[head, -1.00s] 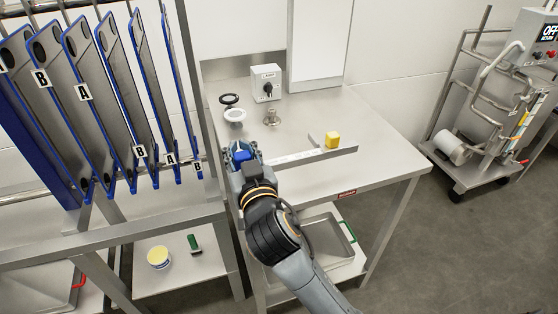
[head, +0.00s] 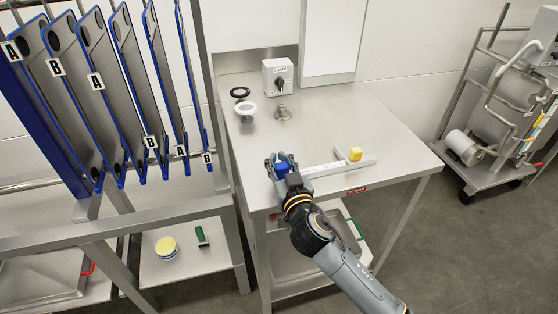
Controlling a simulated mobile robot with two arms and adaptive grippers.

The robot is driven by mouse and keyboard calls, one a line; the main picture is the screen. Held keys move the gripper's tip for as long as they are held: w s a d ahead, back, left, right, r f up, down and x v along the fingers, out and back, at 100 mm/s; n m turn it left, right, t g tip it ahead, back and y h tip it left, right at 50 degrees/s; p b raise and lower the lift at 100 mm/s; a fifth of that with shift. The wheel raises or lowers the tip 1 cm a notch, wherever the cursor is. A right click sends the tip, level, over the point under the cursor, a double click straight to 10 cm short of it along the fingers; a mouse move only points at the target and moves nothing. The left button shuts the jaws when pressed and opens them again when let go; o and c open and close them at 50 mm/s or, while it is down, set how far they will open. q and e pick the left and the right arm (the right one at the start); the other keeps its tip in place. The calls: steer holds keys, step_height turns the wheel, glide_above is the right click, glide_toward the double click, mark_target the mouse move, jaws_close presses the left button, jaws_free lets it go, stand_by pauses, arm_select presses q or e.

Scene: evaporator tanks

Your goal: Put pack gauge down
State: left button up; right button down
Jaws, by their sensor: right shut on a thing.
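The pack gauge is a long pale bar (head: 326,168) with a yellow block (head: 355,154) and a small upright jaw near its right end, and a blue part (head: 284,170) at its left end. My right gripper (head: 280,164) is shut on the blue end. The bar runs to the right from the gripper, roughly level, over the front part of the steel table (head: 335,118). I cannot tell whether it touches the tabletop or hangs just above it. The gripper hides part of the blue end. My left gripper is not in view.
A grey switch box (head: 277,78), a black ring (head: 240,92), a white ring (head: 247,108) and a metal fitting (head: 283,113) stand at the table's back left. The table's right side is clear. Blue-edged plates (head: 110,85) hang at left. A wheeled cart (head: 490,150) stands at right.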

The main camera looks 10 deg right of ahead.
steer(key=shift+r, duration=0.1)
steer(key=c, duration=1)
jaws_free()
steer(key=shift+s, duration=0.1)
steer(key=s, duration=0.4)
steer(key=s+b, duration=0.1)
steer(key=s, duration=0.7)
steer(key=shift+d+b, duration=0.25)
steer(key=shift+b, duration=0.05)
